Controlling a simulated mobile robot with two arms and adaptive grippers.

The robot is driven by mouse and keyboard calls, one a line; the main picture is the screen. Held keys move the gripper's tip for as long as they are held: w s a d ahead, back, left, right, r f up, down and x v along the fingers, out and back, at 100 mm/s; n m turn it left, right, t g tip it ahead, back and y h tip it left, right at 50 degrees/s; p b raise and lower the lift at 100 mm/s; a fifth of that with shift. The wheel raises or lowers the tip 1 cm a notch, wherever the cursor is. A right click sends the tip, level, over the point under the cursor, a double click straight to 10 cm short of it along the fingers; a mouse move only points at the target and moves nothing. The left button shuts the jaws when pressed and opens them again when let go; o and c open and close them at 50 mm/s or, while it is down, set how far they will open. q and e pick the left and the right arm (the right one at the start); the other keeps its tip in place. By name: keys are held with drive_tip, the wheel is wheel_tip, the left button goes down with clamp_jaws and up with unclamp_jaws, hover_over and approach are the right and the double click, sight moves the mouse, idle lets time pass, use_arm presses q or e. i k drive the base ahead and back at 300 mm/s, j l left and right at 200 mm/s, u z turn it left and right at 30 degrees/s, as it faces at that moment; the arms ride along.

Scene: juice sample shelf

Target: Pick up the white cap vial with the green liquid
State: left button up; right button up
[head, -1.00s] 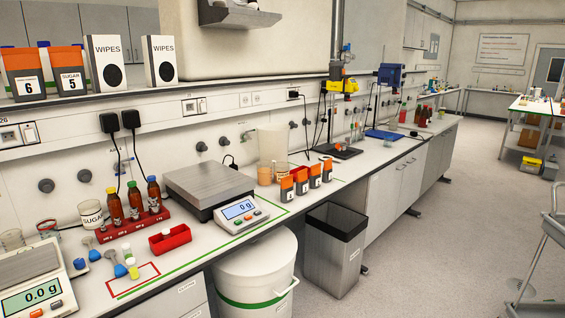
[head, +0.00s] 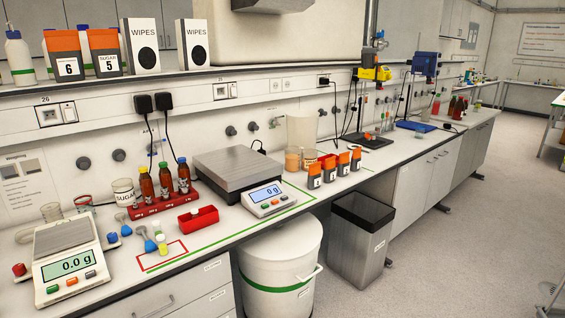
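A small vial (head: 161,246) with yellow-green liquid and a pale cap stands on the bench by the red outlined rectangle. Another small vial (head: 157,230) stands just behind it; its liquid is too small to make out. A small white cap (head: 195,211) shows in the red tray (head: 198,220); what is below it is hidden by the tray wall. Neither of my grippers is in view.
A small scale (head: 68,268) stands left, blue scoops (head: 147,241) beside the vials. Behind are a red rack (head: 148,210) of brown bottles and a large scale (head: 237,171). A white bin (head: 281,262) and grey bin (head: 361,240) stand below the bench edge.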

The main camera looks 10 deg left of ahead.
sight(157, 227)
drive_tip(key=i+u, duration=0.1)
drive_tip(key=u, duration=0.65)
